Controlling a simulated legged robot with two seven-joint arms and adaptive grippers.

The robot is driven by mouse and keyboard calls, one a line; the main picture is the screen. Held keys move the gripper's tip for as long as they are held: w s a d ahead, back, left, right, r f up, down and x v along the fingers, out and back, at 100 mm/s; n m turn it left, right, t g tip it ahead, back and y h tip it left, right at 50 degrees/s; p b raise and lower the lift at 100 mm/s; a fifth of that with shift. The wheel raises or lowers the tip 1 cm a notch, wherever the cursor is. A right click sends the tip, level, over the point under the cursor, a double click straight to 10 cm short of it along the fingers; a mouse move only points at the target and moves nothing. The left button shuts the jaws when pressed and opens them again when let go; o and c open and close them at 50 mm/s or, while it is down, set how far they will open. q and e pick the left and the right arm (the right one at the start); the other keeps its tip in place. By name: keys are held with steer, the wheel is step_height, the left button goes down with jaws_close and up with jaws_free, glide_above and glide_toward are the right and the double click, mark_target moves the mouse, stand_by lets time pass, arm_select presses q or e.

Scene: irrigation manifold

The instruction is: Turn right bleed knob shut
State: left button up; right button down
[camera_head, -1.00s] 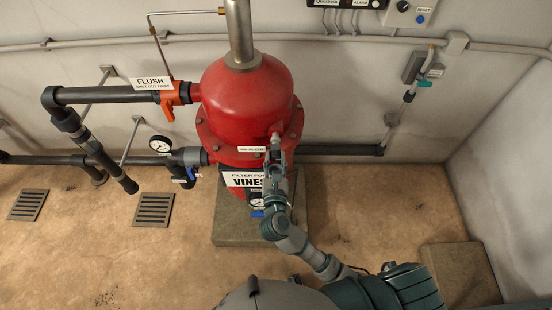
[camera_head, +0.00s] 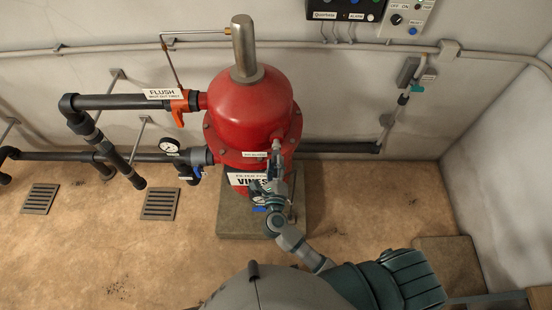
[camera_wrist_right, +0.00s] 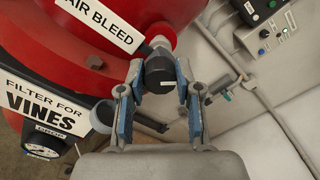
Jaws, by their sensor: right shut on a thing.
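The red filter tank (camera_head: 250,105) stands on a square plinth, with a short grey bleed fitting (camera_head: 276,146) on its front right. In the right wrist view, the black bleed knob (camera_wrist_right: 159,76) with a white mark sits at the end of this fitting, beside the "AIR BLEED" label (camera_wrist_right: 98,22). My right gripper (camera_wrist_right: 160,84) is shut on the knob, with a blue-padded finger on each side. In the head view, my right gripper (camera_head: 274,172) hides the knob. My left gripper is out of view.
A "FLUSH" pipe with an orange valve handle (camera_head: 178,106) runs left of the tank. A pressure gauge (camera_head: 169,146) sits below it. A control box (camera_head: 408,16) is on the back wall. Floor drains (camera_head: 160,203) lie at left. The floor right of the tank is mostly clear.

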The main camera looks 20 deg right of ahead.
steer(key=n+p, duration=0.1)
steer(key=n, duration=0.1)
steer(key=shift+r+n, duration=0.1)
steer(key=shift+n, duration=0.3)
steer(key=n, duration=0.6)
steer(key=shift+a+f, duration=0.15)
steer(key=shift+f, duration=0.1)
steer(key=shift+f+n, duration=0.1)
steer(key=shift+n, duration=0.3)
steer(key=c, duration=0.8)
jaws_free()
steer(key=shift+c, duration=0.2)
steer(key=shift+o, duration=0.3)
steer(key=shift+w, duration=0.1)
steer(key=shift+a, duration=0.1)
steer(key=v, duration=1.2)
